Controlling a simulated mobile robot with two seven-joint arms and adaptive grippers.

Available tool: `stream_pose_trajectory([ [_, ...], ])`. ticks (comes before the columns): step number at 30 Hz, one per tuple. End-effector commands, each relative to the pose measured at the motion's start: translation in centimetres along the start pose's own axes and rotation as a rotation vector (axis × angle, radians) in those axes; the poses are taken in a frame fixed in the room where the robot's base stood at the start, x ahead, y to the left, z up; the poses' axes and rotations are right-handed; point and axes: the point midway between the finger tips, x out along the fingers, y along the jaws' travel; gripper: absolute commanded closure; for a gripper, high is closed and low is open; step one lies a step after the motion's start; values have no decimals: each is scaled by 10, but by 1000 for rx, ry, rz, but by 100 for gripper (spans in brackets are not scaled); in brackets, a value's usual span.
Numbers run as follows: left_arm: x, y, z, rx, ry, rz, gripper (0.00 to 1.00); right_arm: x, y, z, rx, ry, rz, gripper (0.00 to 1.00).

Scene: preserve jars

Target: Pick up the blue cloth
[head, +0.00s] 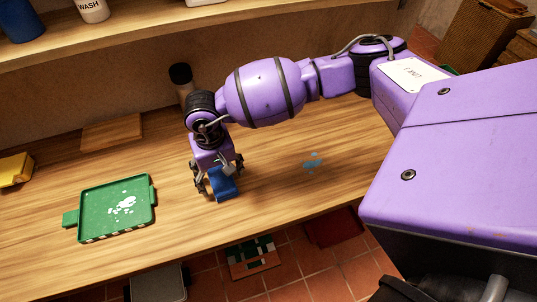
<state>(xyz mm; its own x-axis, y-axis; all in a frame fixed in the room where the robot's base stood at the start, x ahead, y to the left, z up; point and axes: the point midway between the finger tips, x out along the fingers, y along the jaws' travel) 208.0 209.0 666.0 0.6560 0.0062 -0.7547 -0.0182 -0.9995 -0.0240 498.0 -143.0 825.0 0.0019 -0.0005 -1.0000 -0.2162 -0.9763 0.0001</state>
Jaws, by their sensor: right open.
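The blue cloth (223,186) is a small crumpled piece on the wooden counter, near its front edge. My right gripper (217,184) points down at the cloth, with its fingers on either side of it. The gripper is open. The fingers and the gripper body hide part of the cloth, and I cannot tell whether the fingertips touch it. My left gripper is out of view.
A green tray (85,216) with white bits lies left on the counter (270,225). A yellow block (15,170), a wooden board (112,132) and a dark-capped container (181,75) are farther back. Blue marks (312,162) show to the right. A shelf (130,32) runs above.

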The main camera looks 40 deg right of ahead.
Motion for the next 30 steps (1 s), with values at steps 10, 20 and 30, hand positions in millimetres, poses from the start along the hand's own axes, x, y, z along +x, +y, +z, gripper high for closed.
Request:
stream_pose_trajectory([
  [10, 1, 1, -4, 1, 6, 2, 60, 13, 0, 1, 1, -4, 0, 27],
  [20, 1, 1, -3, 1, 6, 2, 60, 11, 0, 1, 1, -2, -1, 69],
  [30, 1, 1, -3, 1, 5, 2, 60, 8, 0, 0, 0, 0, -1, 75],
])
